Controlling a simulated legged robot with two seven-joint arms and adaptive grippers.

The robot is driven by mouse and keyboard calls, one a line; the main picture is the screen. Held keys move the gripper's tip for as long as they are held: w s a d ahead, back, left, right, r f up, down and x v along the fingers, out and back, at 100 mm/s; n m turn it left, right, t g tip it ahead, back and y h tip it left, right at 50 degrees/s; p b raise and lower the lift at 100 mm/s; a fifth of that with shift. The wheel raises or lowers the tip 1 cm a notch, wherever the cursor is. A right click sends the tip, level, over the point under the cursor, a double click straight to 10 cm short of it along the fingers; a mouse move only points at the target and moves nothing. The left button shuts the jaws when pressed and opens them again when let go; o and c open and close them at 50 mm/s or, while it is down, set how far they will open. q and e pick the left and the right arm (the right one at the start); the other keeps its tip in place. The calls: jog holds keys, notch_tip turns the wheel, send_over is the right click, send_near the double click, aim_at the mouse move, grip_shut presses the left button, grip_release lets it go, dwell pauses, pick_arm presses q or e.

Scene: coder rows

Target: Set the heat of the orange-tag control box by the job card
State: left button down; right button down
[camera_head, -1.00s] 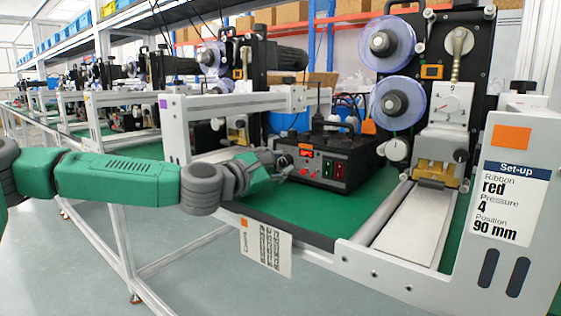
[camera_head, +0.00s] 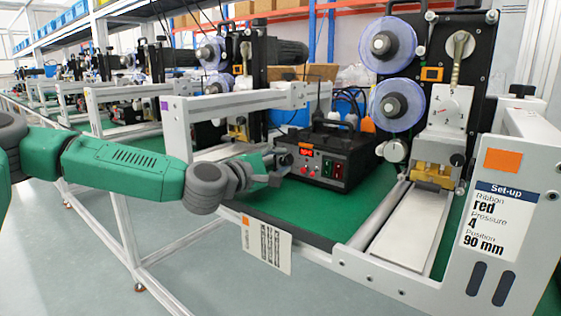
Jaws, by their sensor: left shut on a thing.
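The control box (camera_head: 335,148) is black with a red lit display (camera_head: 306,152) and green and red switches on its front. It stands on the green bench top (camera_head: 290,215). My left gripper (camera_head: 283,166) is at the left side of its front panel, shut, with its fingertips at a small knob there, which they largely hide. A white card (camera_head: 267,246) with an orange mark and small print hangs at the bench's front edge. The set-up sign (camera_head: 497,222) below an orange tag (camera_head: 502,161) reads ribbon red, pressure 4, position 90 mm. My right gripper is out of view.
A coder with purple reels (camera_head: 397,104) stands right of the box, above a pale metal plate (camera_head: 405,228). A white frame (camera_head: 240,103) stands behind and left. More stations run to the far left. The bench in front of the box is clear.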

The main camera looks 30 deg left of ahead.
pick_arm(q)
jog(key=shift+d+f, duration=0.1)
jog(key=shift+f, duration=0.2)
jog(key=c, duration=1.5)
grip_release()
jog(key=shift+o, duration=1.1)
jog(key=shift+r, duration=0.15)
jog(key=shift+s, duration=0.1)
jog(key=shift+s, duration=0.3)
jog(key=s, duration=0.3)
jog(key=s+a, duration=0.1)
jog(key=s, duration=0.5)
jog(key=shift+s+a+r, duration=0.15)
jog(key=shift+s+a, duration=0.15)
jog(key=shift+a, duration=0.1)
jog(key=shift+s, duration=0.75)
